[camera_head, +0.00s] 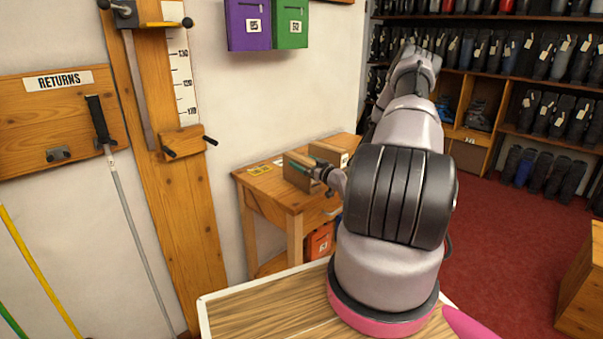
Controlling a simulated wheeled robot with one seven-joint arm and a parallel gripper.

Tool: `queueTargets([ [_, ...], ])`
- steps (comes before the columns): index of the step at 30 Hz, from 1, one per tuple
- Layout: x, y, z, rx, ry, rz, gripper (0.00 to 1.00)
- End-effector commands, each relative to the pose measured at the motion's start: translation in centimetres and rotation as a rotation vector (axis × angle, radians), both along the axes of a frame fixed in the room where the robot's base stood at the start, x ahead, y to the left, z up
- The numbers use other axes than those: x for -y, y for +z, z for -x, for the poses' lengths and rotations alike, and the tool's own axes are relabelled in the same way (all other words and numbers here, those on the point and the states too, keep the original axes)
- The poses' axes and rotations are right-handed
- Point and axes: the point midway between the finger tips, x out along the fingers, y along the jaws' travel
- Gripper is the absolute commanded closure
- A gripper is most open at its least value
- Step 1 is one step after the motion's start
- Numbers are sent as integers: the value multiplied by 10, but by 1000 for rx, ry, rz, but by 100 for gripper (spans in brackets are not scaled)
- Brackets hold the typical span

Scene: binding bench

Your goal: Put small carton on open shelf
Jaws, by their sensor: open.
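Two small brown cartons are on the wooden bench. The nearer carton (299,178) has a pale top strip and stands near the middle of the bench top. The other carton (329,152) stands behind it to the right. My gripper (324,173) is partly in view just right of the nearer carton, at about its height. It is open; I cannot tell whether its fingers touch or surround the carton. An open lower shelf (270,266) runs under the bench top, and my arm hides its right side. I cannot tell which shelf is the task's.
An orange box (320,241) is under the bench top. Tall racks (510,75) of dark boots line the right wall. A wooden box (580,290) stands at the lower right. Red carpet (500,260) between is clear. My arm fills the centre.

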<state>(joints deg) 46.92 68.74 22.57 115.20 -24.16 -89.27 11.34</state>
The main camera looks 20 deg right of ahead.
Motion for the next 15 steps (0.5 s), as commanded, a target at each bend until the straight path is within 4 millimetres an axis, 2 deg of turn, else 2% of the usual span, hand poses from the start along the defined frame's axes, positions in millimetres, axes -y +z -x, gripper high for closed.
queueTargets([
  [3, 0, 0, 0, 0, 0, 0, 0],
  [4, 0, 0, 0, 0, 0, 0, 8],
  [8, 0, 0, 0, 0, 0, 0, 57],
  [9, 0, 0, 1, 0, 0, 0, 73],
  [11, 0, 0, 1, 0, 0, 0, 96],
  [12, 0, 0, 0, 1, 1, 1, 100],
  [15, 0, 0, 0, 1, 1, 1, 100],
])
